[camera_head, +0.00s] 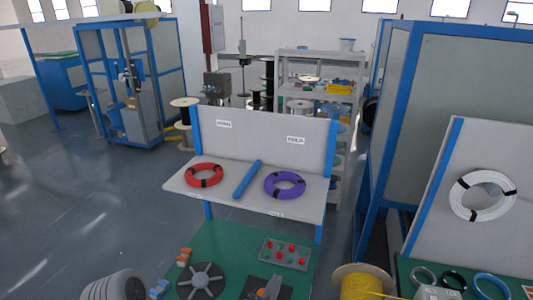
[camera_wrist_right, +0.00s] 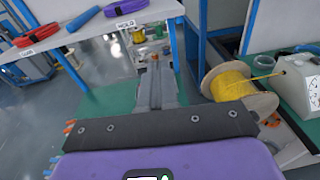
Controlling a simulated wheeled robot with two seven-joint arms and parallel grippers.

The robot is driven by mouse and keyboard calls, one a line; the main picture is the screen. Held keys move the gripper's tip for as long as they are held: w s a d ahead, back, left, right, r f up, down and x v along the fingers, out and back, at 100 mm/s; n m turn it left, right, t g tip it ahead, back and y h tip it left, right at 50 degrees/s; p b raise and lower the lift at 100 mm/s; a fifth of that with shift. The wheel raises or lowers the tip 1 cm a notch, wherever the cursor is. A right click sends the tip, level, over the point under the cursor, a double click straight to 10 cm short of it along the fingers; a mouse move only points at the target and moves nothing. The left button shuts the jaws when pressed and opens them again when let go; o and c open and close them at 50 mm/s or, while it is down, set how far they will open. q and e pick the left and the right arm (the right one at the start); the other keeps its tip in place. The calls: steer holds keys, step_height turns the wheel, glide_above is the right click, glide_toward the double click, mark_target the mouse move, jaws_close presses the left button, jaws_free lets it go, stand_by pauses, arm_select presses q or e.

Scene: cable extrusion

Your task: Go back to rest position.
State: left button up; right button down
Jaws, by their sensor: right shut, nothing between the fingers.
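My right gripper shows in the wrist view (camera_wrist_right: 155,68) as grey fingers closed together, with nothing between them. It points forward over the green work surface, to the left of a yellow cable spool (camera_wrist_right: 232,85). In the head view only a grey and dark shape near the bottom centre could be this gripper, and its details are too small to tell. My left gripper is not in view.
A grey shelf (camera_head: 225,182) bears a red coil (camera_head: 204,168), a purple coil (camera_head: 284,177) and a blue bar between them. The yellow spool also shows at right.

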steer(key=s+d+f+m+g+b, duration=0.1)
steer(key=s+d+f+m+g, duration=0.1)
steer(key=d+f+g, duration=0.35)
steer(key=s+d+f+m+g+h, duration=0.1)
steer(key=s+d+f+m+g, duration=0.15)
steer(key=f, duration=0.55)
steer(key=s+d+f+m+g+b, duration=0.1)
steer(key=s+d+f+m+g, duration=0.15)
steer(key=f, duration=0.35)
steer(key=s+a+f+m+g+y+b, duration=0.1)
steer(key=s+a+f+m+g+y, duration=0.1)
steer(key=s+f+m+g+y, duration=0.45)
steer(key=s+a+f+m+g+y+b, duration=0.1)
steer(key=s+a+f+m+g+y, duration=0.15)
steer(key=s+f+m, duration=0.5)
arm_select(q)
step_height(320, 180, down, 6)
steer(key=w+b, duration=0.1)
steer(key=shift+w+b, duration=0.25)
steer(key=shift+b, duration=0.05)
arm_select(e)
steer(key=w+d+f+m+t+y, duration=0.1)
steer(key=w+f+m+t, duration=0.3)
steer(key=m, duration=0.9)
step_height(320, 180, down, 2)
steer(key=shift+w+d+f+y, duration=0.15)
steer(key=shift+w+d+y, duration=0.25)
steer(key=shift+w+y, duration=0.55)
steer(key=shift+w, duration=0.15)
